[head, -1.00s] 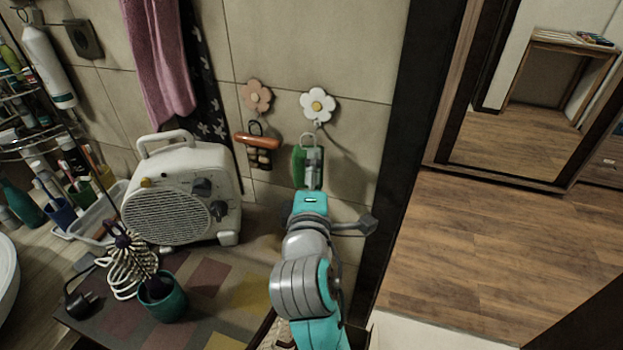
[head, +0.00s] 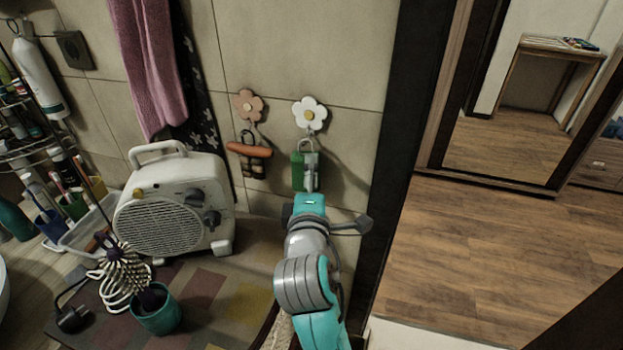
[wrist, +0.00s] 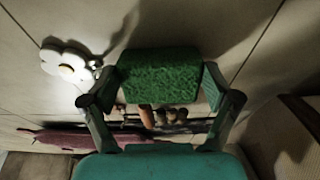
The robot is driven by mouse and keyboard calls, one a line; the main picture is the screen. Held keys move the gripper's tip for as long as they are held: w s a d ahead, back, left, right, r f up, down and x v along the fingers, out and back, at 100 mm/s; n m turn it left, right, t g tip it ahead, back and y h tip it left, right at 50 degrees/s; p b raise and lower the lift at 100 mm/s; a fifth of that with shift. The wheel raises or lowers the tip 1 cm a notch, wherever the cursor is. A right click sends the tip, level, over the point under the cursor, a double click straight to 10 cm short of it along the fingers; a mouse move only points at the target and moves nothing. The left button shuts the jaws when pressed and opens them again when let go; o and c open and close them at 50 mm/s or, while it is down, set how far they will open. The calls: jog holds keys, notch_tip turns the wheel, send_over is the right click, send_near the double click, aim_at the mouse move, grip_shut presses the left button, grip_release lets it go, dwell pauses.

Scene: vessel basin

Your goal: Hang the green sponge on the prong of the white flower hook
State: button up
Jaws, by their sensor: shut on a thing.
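The green sponge (head: 298,171) is held upright just below the white flower hook (head: 310,113) in the head view. A pale loop (head: 306,146) stands above the sponge, close under the hook's prong; I cannot tell whether it is around the prong or only in front of it. My gripper (head: 312,180) is shut on the sponge and partly covers it. In the wrist view the sponge (wrist: 160,76) lies between the two fingers (wrist: 160,98), and the white flower hook (wrist: 66,66) is to its left. The loop is not clear there.
A pink flower hook (head: 249,105) with an orange-handled item (head: 249,150) hangs just left. A cream heater (head: 172,205) and a teal cup (head: 156,312) stand on the counter at left. A dark door frame (head: 398,140) is at right.

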dwell(0.3)
jog(key=o, duration=0.7)
jog(key=shift+s, duration=0.1)
jog(key=s+a, duration=0.1)
jog(key=s, duration=1.1)
jog(key=s+d+f+m+g+y, duration=0.1)
jog(key=s+d+f, duration=0.25)
jog(key=f, duration=0.35)
jog(key=s+d+f+m+y, duration=0.1)
jog(key=s+d+f+m, duration=0.15)
jog(key=s+f, duration=0.3)
jog(key=s+d+f+m+g+y, duration=0.1)
jog(key=s+d+f+y, duration=0.2)
jog(key=f, duration=0.4)
jog(key=s+d+f+m+h, duration=0.1)
jog(key=s+m, duration=0.3)
jog(key=s, duration=0.4)
jog(key=s+d+f+m+h, duration=0.1)
jog(key=s+d+m, duration=0.3)
jog(key=s, duration=0.4)
jog(key=s+d+f+m+g+h, duration=0.1)
jog(key=s+d+m, duration=0.2)
jog(key=s, duration=0.4)
jog(key=shift+s+m, duration=0.4)
jog(key=shift+m, duration=0.35)
